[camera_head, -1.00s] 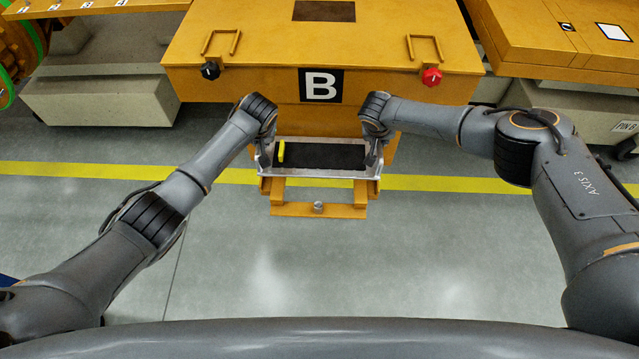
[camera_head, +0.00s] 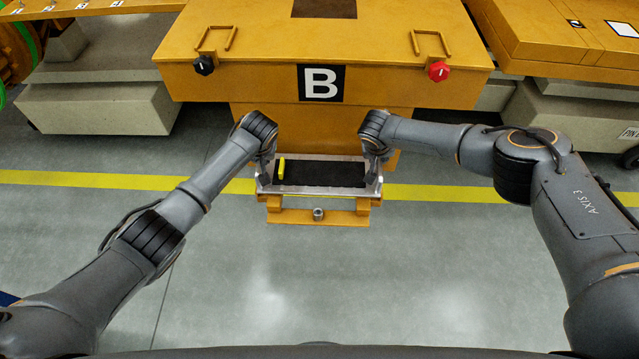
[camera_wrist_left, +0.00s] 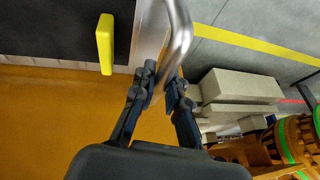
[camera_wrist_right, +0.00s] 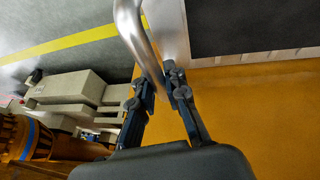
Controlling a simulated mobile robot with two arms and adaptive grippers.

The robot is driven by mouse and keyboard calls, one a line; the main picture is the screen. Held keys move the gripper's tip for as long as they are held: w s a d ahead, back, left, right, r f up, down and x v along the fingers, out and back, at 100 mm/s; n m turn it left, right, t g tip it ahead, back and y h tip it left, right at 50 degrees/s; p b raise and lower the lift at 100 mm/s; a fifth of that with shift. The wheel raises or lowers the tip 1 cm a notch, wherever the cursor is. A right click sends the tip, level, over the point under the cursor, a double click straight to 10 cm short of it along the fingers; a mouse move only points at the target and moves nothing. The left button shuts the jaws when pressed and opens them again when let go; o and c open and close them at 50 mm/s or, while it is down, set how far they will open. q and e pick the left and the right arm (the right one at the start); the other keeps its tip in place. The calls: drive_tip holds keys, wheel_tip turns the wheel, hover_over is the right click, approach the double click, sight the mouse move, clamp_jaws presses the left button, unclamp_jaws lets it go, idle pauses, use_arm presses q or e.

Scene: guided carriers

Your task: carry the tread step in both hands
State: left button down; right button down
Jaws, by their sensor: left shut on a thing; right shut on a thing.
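The tread step (camera_head: 322,175) has a black top, a silver frame and a side handle at each end. It is in front of the orange carrier marked B. A yellow piece (camera_head: 281,169) stands on its left end and also shows in the left wrist view (camera_wrist_left: 105,43). My left gripper (camera_head: 266,166) is shut on the step's left handle (camera_wrist_left: 181,35). My right gripper (camera_head: 376,163) is shut on its right handle (camera_wrist_right: 132,30). The step looks about level. An orange bracket (camera_head: 320,217) with a small silver knob shows below it; a gap between them cannot be judged.
The carrier B (camera_head: 260,85) stands right behind the step, with a black knob (camera_head: 204,65) and a red knob (camera_head: 438,71). A yellow floor line (camera_head: 100,181) crosses under the step. Pale blocks (camera_head: 100,108) stand at the left. The floor in front is clear.

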drive_tip(key=shift+w, duration=0.1)
